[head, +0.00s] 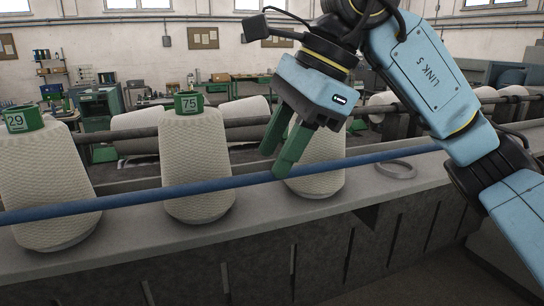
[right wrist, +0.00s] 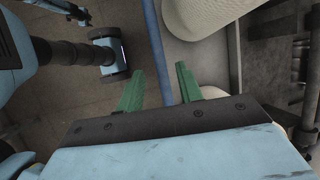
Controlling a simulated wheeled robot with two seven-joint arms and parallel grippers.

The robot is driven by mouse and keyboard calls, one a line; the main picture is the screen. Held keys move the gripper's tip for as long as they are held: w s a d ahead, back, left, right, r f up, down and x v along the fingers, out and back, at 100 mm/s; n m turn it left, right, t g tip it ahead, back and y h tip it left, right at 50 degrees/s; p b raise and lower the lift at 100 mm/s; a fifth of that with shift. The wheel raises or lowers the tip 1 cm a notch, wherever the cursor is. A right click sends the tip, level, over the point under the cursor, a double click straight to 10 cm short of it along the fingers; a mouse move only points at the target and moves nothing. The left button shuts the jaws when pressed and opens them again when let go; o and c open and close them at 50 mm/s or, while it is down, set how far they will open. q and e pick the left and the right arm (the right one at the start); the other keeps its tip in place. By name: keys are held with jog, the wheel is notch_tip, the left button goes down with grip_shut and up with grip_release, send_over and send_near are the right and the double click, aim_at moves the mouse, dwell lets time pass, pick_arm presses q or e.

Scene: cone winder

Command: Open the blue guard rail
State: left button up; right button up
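The blue guard rail (head: 130,200) runs as a long bar across the front of the yarn cones, rising to the right in the head view. It also shows in the right wrist view (right wrist: 157,50), where it passes between the fingers. My right gripper (head: 277,162) is open, its two green fingers pointing down at the rail. In the head view one fingertip is in front of the rail and the other behind it. The same gripper shows in the right wrist view (right wrist: 158,88) with a gap on each side of the rail. I cannot tell whether a finger touches it.
Cream yarn cones with green tops marked 29 (head: 45,190) and 75 (head: 195,160) stand behind the rail. A third cone (head: 325,165) is partly hidden by my right gripper. A grey ring (head: 396,169) lies on the ledge. The floor in front of the machine looks clear.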

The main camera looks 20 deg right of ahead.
jog(key=shift+x, duration=1.2)
grip_shut()
